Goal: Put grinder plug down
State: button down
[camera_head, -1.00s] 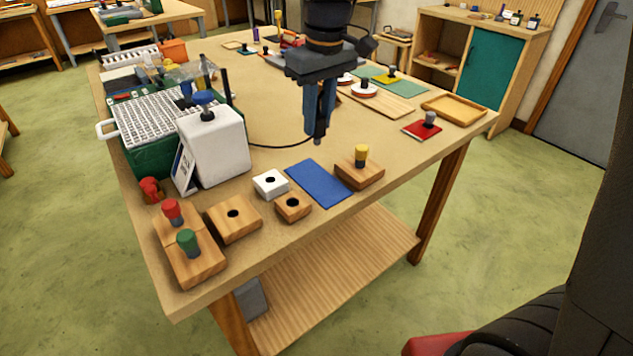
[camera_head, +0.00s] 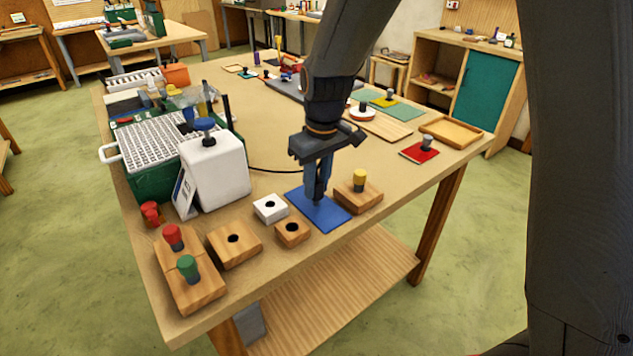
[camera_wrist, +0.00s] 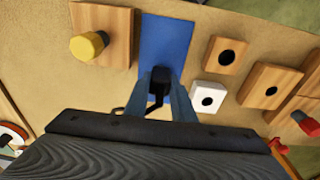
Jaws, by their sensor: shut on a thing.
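My gripper (camera_head: 316,190) points down over the blue mat (camera_head: 331,217) near the front edge of the table. It is shut on the grinder plug, a small black piece that shows between the fingertips in the wrist view (camera_wrist: 160,76). In the wrist view the blue mat (camera_wrist: 165,35) lies behind the plug. The plug is at or just above the mat; I cannot tell whether it touches. The fingers hide part of the plug.
A wooden block with a yellow-topped peg (camera_head: 359,181) stands just right of the mat. A white holed block (camera_head: 270,208) and wooden holed blocks (camera_head: 292,232) sit to its left. A white container (camera_head: 217,168) stands farther left. Bare tabletop lies behind the mat.

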jog(key=shift+f, duration=0.1)
jog(key=c, duration=1.5)
grip_release()
notch_tip(320, 180, up, 12)
jog(key=s+b, duration=0.1)
jog(key=b, duration=0.1)
jog(key=s+d+f+m, duration=0.2)
jog(key=s+d+f, duration=0.2)
jog(key=s+d, duration=0.1)
jog(key=s+d+f+m, duration=0.2)
jog(key=s+d+f, duration=0.3)
jog(key=s+d+f+m, duration=0.2)
jog(key=s+d+f, duration=0.3)
jog(key=shift+d+f+m+h, duration=0.2)
jog(key=shift+d+m+h, duration=0.05)
jog(key=shift+m+h, duration=0.15)
